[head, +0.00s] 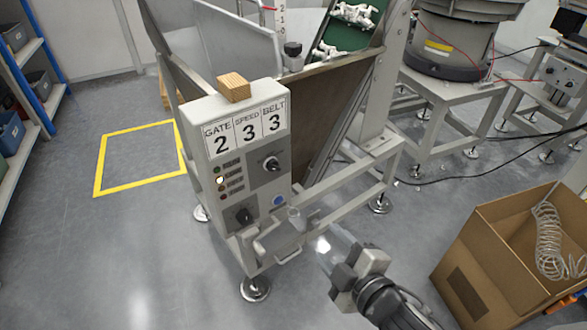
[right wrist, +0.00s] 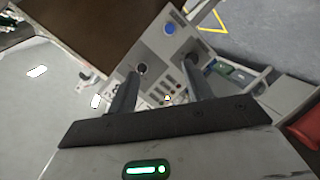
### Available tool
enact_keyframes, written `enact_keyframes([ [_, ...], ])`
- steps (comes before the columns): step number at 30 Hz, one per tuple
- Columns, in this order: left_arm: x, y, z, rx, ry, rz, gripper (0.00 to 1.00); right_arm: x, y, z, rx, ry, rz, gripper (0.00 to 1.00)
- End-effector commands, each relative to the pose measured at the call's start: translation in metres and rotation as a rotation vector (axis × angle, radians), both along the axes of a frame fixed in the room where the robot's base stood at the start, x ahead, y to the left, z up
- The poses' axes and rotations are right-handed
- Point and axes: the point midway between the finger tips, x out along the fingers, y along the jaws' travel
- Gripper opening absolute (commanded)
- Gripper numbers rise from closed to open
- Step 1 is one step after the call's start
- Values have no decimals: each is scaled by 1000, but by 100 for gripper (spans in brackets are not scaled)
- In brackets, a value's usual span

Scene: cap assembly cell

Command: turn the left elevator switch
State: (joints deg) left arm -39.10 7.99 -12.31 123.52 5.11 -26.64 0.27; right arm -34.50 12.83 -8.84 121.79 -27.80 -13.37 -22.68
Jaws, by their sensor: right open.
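The grey control box (head: 225,165) stands in the middle of the head view. Its left switch (head: 243,216) is a dark round knob low on the front. A second switch (head: 271,163) sits higher and to the right. My right gripper (head: 278,230) is open and empty, in front of the lower part of the box. In the right wrist view the dark left knob (right wrist: 190,62) shows by the right finger, partly hidden. The other knob (right wrist: 141,68) shows near the left finger. I cannot tell any contact. My left gripper is out of view.
A blue button (head: 278,200) and small lamps are on the box front. A wooden block (head: 233,87) lies on top beside the GATE, SPEED and BELT sign (head: 246,130). A cardboard box (head: 485,260) stands at the right. Floor is free at the left.

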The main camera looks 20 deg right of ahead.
Motion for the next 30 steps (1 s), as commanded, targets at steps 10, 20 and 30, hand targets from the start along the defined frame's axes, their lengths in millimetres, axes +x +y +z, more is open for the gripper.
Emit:
enact_keyframes([
  [10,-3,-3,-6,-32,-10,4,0,32,-10,43,-1182,-459,297,51],
  [20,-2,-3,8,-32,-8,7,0,68,1,49,-1290,-494,321,51],
  [30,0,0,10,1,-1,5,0,139,22,48,-1284,-492,319,51],
])
